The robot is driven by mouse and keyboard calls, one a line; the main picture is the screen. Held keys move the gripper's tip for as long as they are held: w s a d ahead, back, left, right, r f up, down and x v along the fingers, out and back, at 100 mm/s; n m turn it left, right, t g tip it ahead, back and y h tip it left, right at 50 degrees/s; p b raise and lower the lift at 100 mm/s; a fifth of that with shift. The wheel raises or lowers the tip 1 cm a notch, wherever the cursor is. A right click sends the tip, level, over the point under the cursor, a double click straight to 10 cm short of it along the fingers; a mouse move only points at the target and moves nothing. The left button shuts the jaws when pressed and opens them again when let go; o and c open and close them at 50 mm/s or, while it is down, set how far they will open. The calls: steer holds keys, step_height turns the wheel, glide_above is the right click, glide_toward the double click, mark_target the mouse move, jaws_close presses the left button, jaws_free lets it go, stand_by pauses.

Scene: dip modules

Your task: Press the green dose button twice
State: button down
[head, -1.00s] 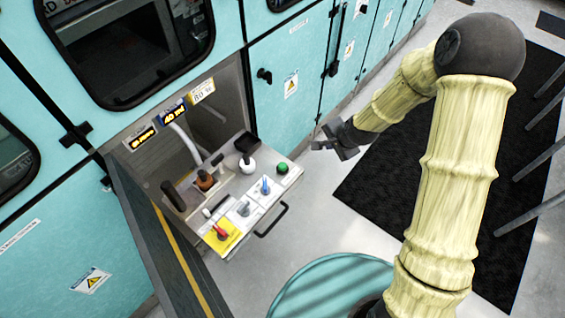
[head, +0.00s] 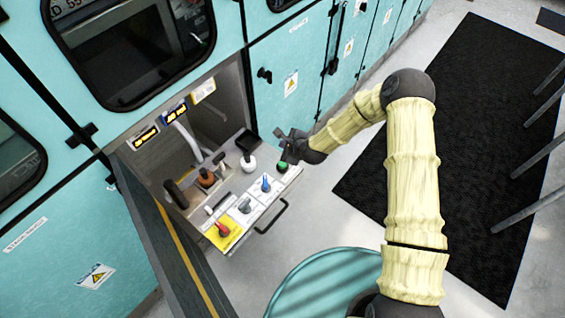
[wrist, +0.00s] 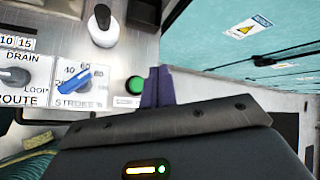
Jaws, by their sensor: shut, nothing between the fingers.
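The green dose button (head: 282,166) is a round green knob at the far right end of the control panel (head: 262,201). It also shows in the wrist view (wrist: 135,85), just left of the fingers. My gripper (head: 284,141) is shut and empty, close to the button on its far side in the head view. In the wrist view its dark fingers (wrist: 158,86) are together beside the button. I cannot tell whether they are level with the button or above it; no contact is clear.
Beside the button are a blue-pointer stroke knob (wrist: 82,80), a grey route knob (head: 244,206), a red switch on a yellow plate (head: 222,231) and a white ball knob (head: 249,165). A drawer-like handle (head: 272,218) sticks out in front. Teal cabinets (head: 284,65) stand behind.

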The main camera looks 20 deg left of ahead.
mark_target(285, 165)
steer(key=shift+f+b, duration=2.85)
steer(key=shift+f, duration=1.55)
steer(key=shift+f+b, duration=0.4)
steer(key=shift+f+b, duration=0.55)
steer(key=shift+f, duration=0.05)
steer(key=shift+r, duration=0.1)
steer(key=shift+r+p, duration=0.7)
steer(key=shift+r, duration=0.25)
steer(key=shift+r+p, duration=1.55)
steer(key=shift+r, duration=0.95)
